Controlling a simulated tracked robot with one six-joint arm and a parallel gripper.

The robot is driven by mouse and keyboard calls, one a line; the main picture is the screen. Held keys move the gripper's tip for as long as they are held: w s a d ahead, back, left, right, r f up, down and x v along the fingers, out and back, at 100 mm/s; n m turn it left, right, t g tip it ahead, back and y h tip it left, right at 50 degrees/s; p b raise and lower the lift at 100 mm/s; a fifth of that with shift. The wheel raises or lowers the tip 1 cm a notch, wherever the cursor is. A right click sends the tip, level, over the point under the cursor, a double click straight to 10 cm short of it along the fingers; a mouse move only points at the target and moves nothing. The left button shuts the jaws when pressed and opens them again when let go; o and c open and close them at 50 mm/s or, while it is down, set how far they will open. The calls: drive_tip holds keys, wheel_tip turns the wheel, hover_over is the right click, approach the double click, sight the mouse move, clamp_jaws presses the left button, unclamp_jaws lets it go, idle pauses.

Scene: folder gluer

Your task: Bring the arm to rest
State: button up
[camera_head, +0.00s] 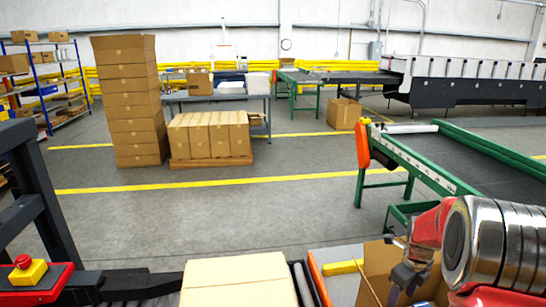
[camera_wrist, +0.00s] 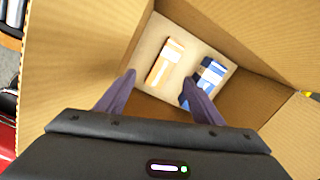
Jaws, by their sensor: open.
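My gripper (camera_wrist: 158,82) is open and empty in the wrist view, its two dark fingers spread apart over an open cardboard box (camera_wrist: 75,45). It points down into the box. Inside, on the box floor, lie a tan and white carton (camera_wrist: 165,62) and a blue and white carton (camera_wrist: 208,75). The right finger overlaps part of the blue carton in the picture; I cannot tell whether they touch. In the head view my arm is at the lower right, with the gripper (camera_head: 405,285) at the open box (camera_head: 378,262), partly hidden by the arm.
A closed carton (camera_head: 238,280) stands at the bottom centre. A green-framed conveyor (camera_head: 440,170) with an orange end piece runs close behind my arm at the right. Stacked cartons (camera_head: 130,100) and a loaded pallet (camera_head: 210,162) stand farther back. The grey floor between is clear.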

drive_tip(key=s+a+r+n+t, duration=0.2)
drive_tip(key=s+a+r+n, duration=0.2)
drive_tip(key=a+r+n, duration=0.4)
drive_tip(key=s+a+r+n+t, duration=0.1)
drive_tip(key=s+a+r+n, duration=0.45)
drive_tip(key=r, duration=0.55)
drive_tip(key=s+a+r+n, duration=0.1)
drive_tip(key=s+a+n, duration=0.3)
drive_tip(key=s+n, duration=0.4)
drive_tip(key=s+a+r+n+t, duration=0.1)
drive_tip(key=s+a+n, duration=0.4)
drive_tip(key=s+n, duration=0.3)
drive_tip(key=shift+s+a+r+n+t, duration=0.15)
drive_tip(key=shift+r+n+t, duration=0.05)
drive_tip(key=shift+n+t, duration=0.15)
drive_tip(key=shift+c, duration=0.2)
